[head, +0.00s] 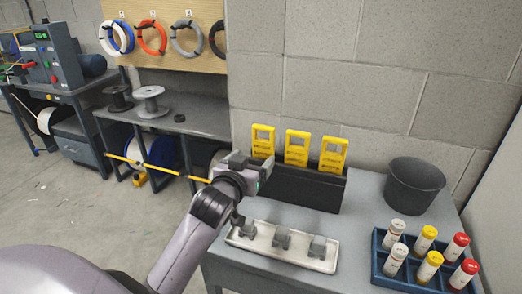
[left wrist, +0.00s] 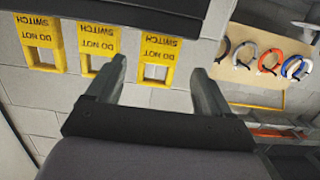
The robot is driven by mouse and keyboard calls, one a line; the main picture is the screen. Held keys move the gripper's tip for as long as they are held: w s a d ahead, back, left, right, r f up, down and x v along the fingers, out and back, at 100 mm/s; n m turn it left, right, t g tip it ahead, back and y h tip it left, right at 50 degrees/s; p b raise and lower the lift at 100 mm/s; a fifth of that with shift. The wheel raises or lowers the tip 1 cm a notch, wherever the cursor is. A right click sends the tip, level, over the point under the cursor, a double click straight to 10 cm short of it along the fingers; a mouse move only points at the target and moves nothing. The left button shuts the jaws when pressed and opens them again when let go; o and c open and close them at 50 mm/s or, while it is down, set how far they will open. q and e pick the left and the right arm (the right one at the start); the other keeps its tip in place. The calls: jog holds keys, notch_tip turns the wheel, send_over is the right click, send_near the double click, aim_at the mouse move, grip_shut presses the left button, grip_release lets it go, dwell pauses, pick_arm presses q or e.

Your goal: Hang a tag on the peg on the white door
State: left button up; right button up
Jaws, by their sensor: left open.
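Three yellow tags stand upright in a dark holder (head: 312,190) at the back of the grey table: a left tag (head: 263,141), a middle tag (head: 297,149) and a right tag (head: 333,155). Each has a window near its top and dark lettering. My left gripper (head: 252,165) is in front of the holder's left end. In the left wrist view, which is upside down, its jaws (left wrist: 160,76) are open and empty, with the left tag (left wrist: 159,68) showing between the fingers. Contact cannot be told. I see no peg, and no clear white door. My right gripper is out of view.
A pale tray (head: 246,240) with several grey blocks lies at the front of the table. A dark bucket (head: 413,184) and a blue rack (head: 378,262) of capped bottles stand to the right. A pale panel (head: 500,180) rises at the right edge. Bare tabletop lies between holder and rack.

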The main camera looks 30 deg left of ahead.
aim_at(262, 140)
pick_arm(q)
jog(key=shift+b+x, duration=0.55)
jog(key=shift+x, duration=3.3)
jog(key=shift+d, duration=0.1)
jog(key=c, duration=0.8)
jog(key=shift+r+p, duration=0.65)
jog(key=shift+r, duration=1.6)
